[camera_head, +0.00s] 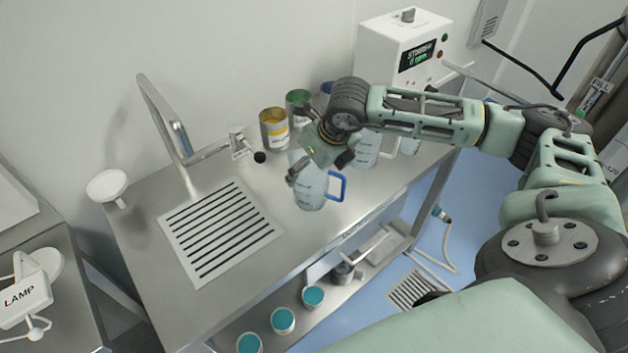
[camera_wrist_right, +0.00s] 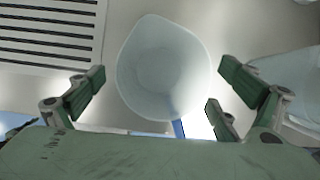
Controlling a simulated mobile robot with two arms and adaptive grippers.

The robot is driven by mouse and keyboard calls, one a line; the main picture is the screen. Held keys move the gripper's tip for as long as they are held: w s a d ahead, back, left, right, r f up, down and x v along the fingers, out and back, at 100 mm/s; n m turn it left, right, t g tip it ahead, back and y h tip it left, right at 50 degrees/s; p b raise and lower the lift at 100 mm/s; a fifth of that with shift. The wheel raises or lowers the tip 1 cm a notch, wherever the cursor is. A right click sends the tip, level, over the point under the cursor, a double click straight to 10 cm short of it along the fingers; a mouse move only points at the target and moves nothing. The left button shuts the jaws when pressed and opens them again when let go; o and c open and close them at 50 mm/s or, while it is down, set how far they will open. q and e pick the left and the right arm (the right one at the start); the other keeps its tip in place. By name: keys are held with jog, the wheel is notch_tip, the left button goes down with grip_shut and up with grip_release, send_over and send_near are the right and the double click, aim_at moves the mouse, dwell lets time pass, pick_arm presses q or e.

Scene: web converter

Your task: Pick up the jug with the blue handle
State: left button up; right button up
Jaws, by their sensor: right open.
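The jug with the blue handle (camera_head: 310,193) stands upright on the steel counter, a clear, pale jug with its blue handle on the right side. In the right wrist view the jug (camera_wrist_right: 165,68) is seen from above, its round mouth between the finger pairs, with a bit of blue handle at its lower edge. My right gripper (camera_head: 318,168) is above the jug, partly hiding its top. In the wrist view the right gripper (camera_wrist_right: 160,98) is open, with fingers on both sides and apart from the jug. My left gripper is not in view.
Another clear jug (camera_head: 366,150) stands to the right, close to the gripper. Yellow (camera_head: 274,130) and green (camera_head: 299,104) cans stand behind. A tap (camera_head: 172,130) and slotted drain (camera_head: 218,230) are at left. A white machine (camera_head: 405,50) stands at the back right.

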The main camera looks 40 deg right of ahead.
aim_at(309, 174)
jog(key=p+x, duration=0.2)
jog(key=x, duration=0.1)
jog(key=shift+w+d+f, duration=0.1)
jog(key=shift+d+f, duration=0.05)
jog(key=shift+f, duration=0.1)
jog(key=shift+w+f, duration=0.25)
jog(key=shift+f, duration=0.25)
jog(key=c, duration=0.9)
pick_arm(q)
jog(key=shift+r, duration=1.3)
pick_arm(e)
jog(key=c, duration=0.4)
